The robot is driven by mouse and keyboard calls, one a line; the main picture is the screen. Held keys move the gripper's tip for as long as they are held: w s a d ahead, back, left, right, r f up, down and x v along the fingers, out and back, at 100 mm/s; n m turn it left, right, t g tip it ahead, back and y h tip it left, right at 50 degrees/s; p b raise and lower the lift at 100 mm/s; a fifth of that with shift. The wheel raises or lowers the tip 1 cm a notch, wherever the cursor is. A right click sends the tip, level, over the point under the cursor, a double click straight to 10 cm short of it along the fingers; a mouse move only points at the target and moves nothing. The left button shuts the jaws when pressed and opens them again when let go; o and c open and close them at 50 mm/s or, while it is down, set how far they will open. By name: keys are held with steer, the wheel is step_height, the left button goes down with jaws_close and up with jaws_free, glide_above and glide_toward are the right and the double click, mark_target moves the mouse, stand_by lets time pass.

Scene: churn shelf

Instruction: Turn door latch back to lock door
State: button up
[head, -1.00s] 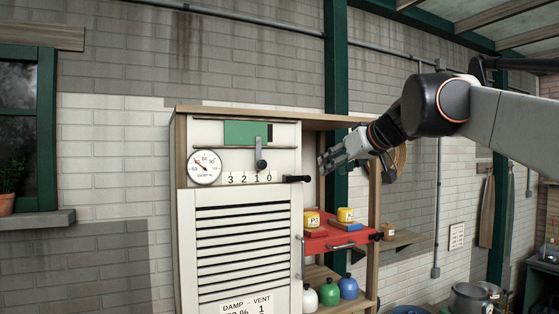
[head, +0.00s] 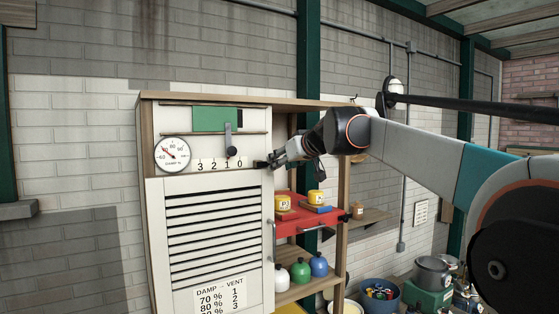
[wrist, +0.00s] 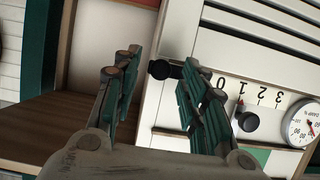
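The door latch (head: 261,164) is a short black handle at the upper right edge of the white louvred door (head: 212,235). It lies about level in the head view. My gripper (head: 275,159) is at the latch's right end in the head view. In the wrist view my gripper (wrist: 160,75) is open, with its two green-padded fingers apart. The black latch (wrist: 160,69) shows between the fingertips there, close to the right finger, which hides part of it. I cannot tell whether they touch. The door looks closed.
A dial gauge (head: 172,154) and a slider lever (head: 231,145) over numbers sit left of the latch. Coloured bottles (head: 300,270) stand on the shelf beneath. Pots and a bucket (head: 380,293) are at lower right.

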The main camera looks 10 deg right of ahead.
steer(key=shift+w+a+f, duration=0.1)
steer(key=shift+w, duration=0.1)
jaws_close()
stand_by(0.3)
